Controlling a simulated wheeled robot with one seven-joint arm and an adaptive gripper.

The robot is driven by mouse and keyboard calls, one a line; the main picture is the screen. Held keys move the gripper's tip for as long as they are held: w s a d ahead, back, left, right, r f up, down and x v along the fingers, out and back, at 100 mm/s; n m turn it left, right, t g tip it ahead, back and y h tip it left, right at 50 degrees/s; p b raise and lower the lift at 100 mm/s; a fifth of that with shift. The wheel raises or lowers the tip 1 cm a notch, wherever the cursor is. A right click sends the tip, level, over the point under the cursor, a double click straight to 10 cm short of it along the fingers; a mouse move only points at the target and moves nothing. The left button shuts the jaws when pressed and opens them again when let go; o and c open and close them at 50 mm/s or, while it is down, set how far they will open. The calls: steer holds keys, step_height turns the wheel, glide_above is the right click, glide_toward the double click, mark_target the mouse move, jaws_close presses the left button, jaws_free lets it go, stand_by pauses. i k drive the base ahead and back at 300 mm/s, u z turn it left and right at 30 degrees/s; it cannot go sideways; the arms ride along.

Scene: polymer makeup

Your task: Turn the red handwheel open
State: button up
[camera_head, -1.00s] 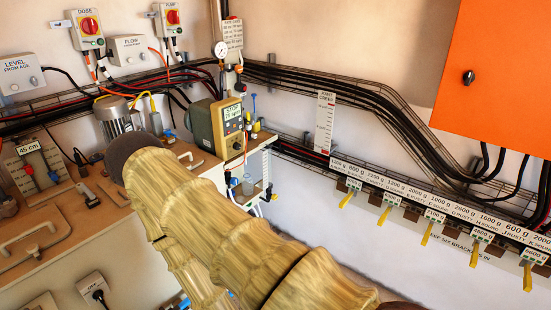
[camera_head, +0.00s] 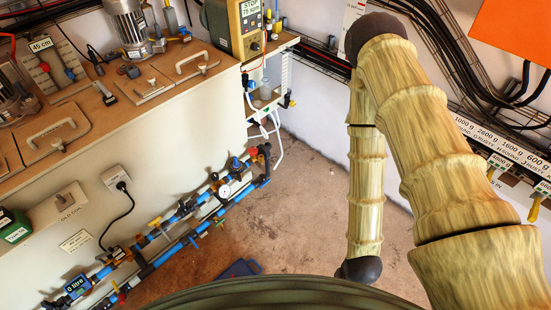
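A small red round part (camera_head: 253,152) sits at the upper right end of the blue pipework (camera_head: 190,212); it may be the red handwheel, but it is too small to tell. Another small red part (camera_head: 121,297) shows near the lower left end of the pipes. My pale, bamboo-like arm rises at the right and bends down to a dark joint, to the right of the pipework and apart from it in the picture. My gripper is not in view.
The pipework runs along the front of a cream bench (camera_head: 100,180) with a wooden top. A pressure gauge (camera_head: 224,191) and a "0 litre" meter (camera_head: 77,286) are on it. Brown floor (camera_head: 290,205) lies open between the pipes and my arm. A blue object (camera_head: 240,268) lies on the floor.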

mark_target(253, 150)
steer(key=u, duration=3.5)
steer(key=k, duration=1.5)
steer(key=z, duration=2)
steer(key=i, duration=0.95)
steer(key=z, duration=0.05)
